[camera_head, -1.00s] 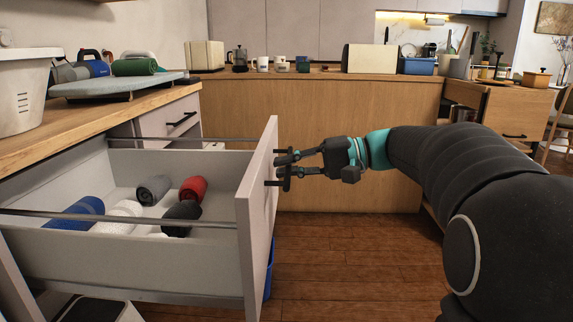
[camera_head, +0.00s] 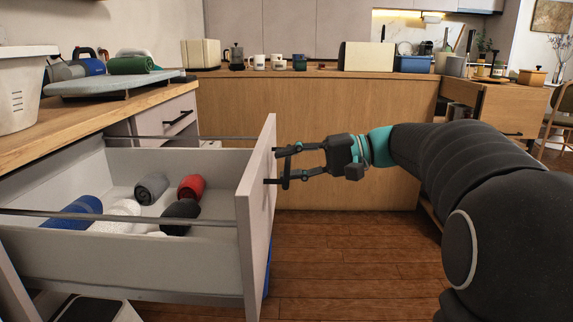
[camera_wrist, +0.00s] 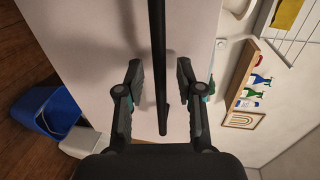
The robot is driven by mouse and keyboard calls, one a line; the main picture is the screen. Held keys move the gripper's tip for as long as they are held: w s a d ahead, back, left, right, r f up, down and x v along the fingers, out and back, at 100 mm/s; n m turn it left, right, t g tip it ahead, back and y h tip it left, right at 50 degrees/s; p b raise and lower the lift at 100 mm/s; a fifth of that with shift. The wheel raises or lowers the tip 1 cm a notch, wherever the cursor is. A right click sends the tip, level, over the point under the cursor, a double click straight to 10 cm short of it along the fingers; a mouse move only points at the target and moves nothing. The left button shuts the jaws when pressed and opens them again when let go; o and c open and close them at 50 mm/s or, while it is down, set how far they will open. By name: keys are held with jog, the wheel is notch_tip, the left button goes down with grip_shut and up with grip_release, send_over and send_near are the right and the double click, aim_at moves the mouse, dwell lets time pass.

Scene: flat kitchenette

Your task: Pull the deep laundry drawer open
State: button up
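The deep laundry drawer (camera_head: 140,252) stands far out of the counter, with its inside and side rails showing. Rolled cloths lie in it: blue (camera_head: 75,212), white (camera_head: 118,214), grey (camera_head: 151,188), red (camera_head: 191,188) and black (camera_head: 180,215). Its pale front panel (camera_head: 256,215) carries a dark bar handle (camera_head: 287,168), which also shows in the wrist view (camera_wrist: 158,60). My gripper (camera_head: 296,163) is at the handle. In the wrist view its fingers (camera_wrist: 158,78) are spread, one on each side of the bar, with a gap on both sides.
A white basket (camera_head: 20,92) and an ironing board (camera_head: 115,84) with rolled towels stand on the left counter. A blue bin (camera_wrist: 48,112) is on the floor by the drawer front. A wooden counter (camera_head: 350,130) closes the back. The wooden floor (camera_head: 340,255) right of the drawer is clear.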

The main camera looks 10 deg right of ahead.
jog(key=v, duration=1.1)
jog(key=shift+d, duration=0.15)
